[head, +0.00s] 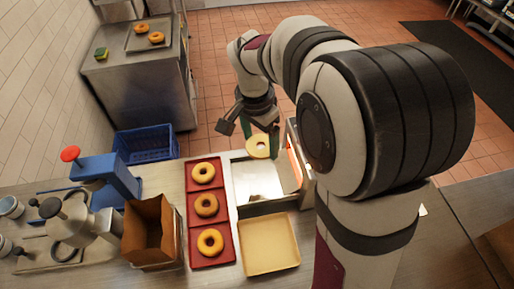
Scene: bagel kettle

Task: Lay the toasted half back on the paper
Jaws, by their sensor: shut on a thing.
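A pale toasted bagel half (258,147) shows its cut face, with a hole in the middle. My gripper (261,137) is shut on it, with its dark green fingers on either side. The half hangs over the back of an open metal toaster (238,183), whose right inner side glows orange. A flat tan square (268,245) with a raised-looking rim lies in front of the toaster and bears nothing. It may be the paper or a tray; I cannot tell which.
A red tray (189,228) with bagels stands left of the toaster. Further left are an open brown box (153,230), a blue device with a red knob (105,175) and a kettle (75,222). A blue crate (145,143) lies behind.

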